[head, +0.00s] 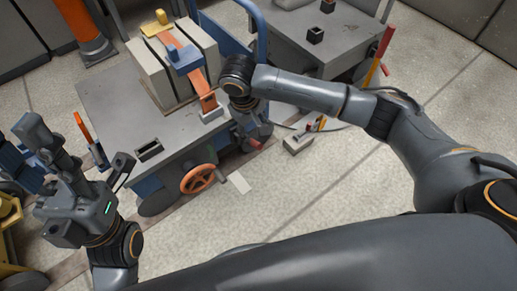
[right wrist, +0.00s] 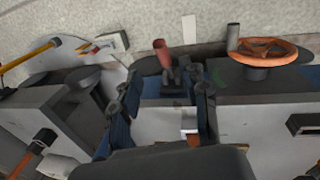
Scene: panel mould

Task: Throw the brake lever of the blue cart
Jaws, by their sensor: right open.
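The blue cart (head: 120,103) has a grey top and stands left of centre in the head view. A lever with a red handle (right wrist: 162,52) rises from a dark base at the cart's edge in the right wrist view; its red end (head: 257,144) also shows in the head view beside my right gripper (head: 260,134). In the right wrist view my right gripper (right wrist: 162,98) is open, with the lever between and beyond its fingers. I see no contact. My left gripper (head: 80,150) is open and empty at the left, away from the lever.
An orange handwheel (head: 197,178) is on the cart's near side, left of the lever in the head view. Grey blocks under an orange clamp bar (head: 180,52) stand on the cart. A second grey cart (head: 318,30) stands behind. The floor at right is mostly clear.

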